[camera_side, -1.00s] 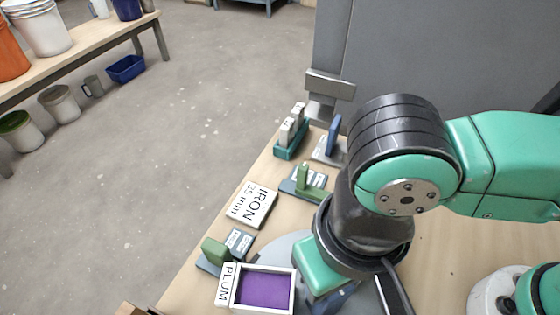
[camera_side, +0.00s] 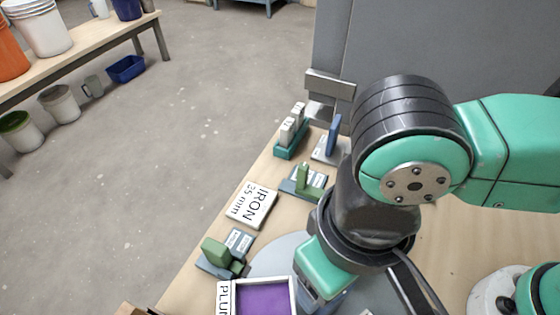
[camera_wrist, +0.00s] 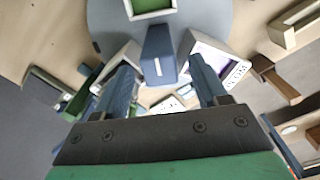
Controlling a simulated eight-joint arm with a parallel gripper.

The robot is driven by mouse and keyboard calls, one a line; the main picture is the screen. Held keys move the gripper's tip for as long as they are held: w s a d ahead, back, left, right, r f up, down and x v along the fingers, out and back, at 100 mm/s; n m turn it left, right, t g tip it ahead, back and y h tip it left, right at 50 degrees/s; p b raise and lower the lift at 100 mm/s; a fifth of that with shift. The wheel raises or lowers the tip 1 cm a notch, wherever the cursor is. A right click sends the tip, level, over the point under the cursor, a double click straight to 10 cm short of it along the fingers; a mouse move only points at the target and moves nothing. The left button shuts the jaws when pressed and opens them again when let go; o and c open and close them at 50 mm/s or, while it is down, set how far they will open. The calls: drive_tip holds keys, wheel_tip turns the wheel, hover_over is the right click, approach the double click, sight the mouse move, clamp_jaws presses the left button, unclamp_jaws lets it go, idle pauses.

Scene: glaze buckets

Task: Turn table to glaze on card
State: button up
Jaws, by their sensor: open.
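The card (camera_side: 252,205) lies flat on the bench and reads "IRON 35 mm". The grey round turntable (camera_side: 268,262) is partly hidden by my arm in the side view; its disc also shows in the wrist view (camera_wrist: 205,18). A white bucket (camera_side: 292,293) with purple glaze and a cut-off label beginning "PLU" stands on it at the lower edge. In the wrist view a green-filled bucket (camera_wrist: 150,8) and a blue upright block (camera_wrist: 158,60) also show on it. My gripper (camera_wrist: 165,72) is open, its fingers either side of the block; contact cannot be told.
Small stands with green blocks (camera_side: 215,250) and (camera_side: 303,178), a stand with a blue block (camera_side: 333,138) and a teal holder (camera_side: 290,140) line the bench edge around the card. Wooden-topped pieces (camera_wrist: 275,78) lie at the right in the wrist view.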

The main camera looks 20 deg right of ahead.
drive_tip(key=shift+r, duration=3.1)
drive_tip(key=shift+w+a+f+y, duration=0.15)
drive_tip(key=shift+a+y, duration=0.15)
drive_tip(key=w+d+t+y, duration=0.2)
drive_tip(key=w+t+y, duration=0.25)
drive_tip(key=w, duration=0.55)
drive_tip(key=w+d+f+m+t+h, duration=0.1)
drive_tip(key=d+f+h, duration=0.1)
drive_tip(key=d, duration=0.9)
drive_tip(key=w+d+f+m+t+h, duration=0.1)
drive_tip(key=d+f+m+h, duration=0.1)
drive_tip(key=d, duration=0.9)
drive_tip(key=shift+w+d+t+h, duration=0.35)
drive_tip(key=shift+d+h, duration=0.05)
drive_tip(key=shift+h, duration=0.15)
